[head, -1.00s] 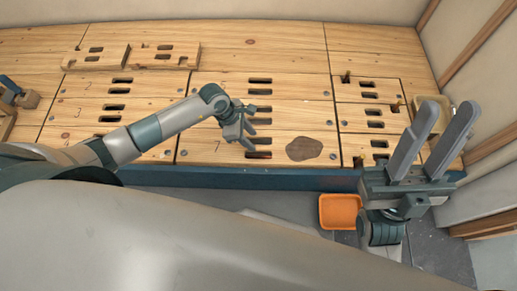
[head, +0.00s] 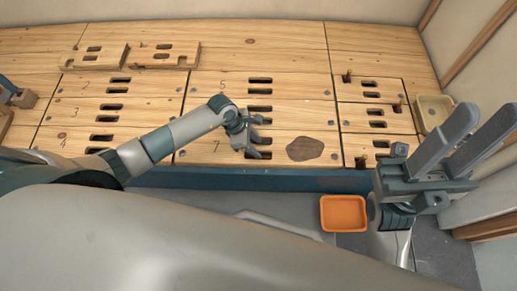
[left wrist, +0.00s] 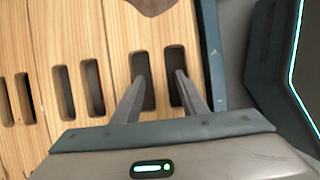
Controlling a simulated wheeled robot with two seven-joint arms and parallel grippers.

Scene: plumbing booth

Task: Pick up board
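The wooden board marked 7 (head: 205,152) lies flat in the front row of the bench. It has two dark slots and a brown stain (head: 312,149). My left gripper (head: 263,146) is open over its slots, with nothing between the fingers. In the left wrist view, the two fingertips (left wrist: 160,77) line up with the board's two slots (left wrist: 142,68). I cannot tell whether the tips are inside the slots or just above them. My right gripper (head: 488,115) is open and empty at the right, off the bench.
Other slotted boards (head: 225,85) lie around, and two loose slotted pieces (head: 163,55) rest at the back left. Small pegs stand by the right-hand boards. A beige tray (head: 433,110) sits at the right end. An orange bin (head: 343,213) is below the blue front edge (head: 300,181).

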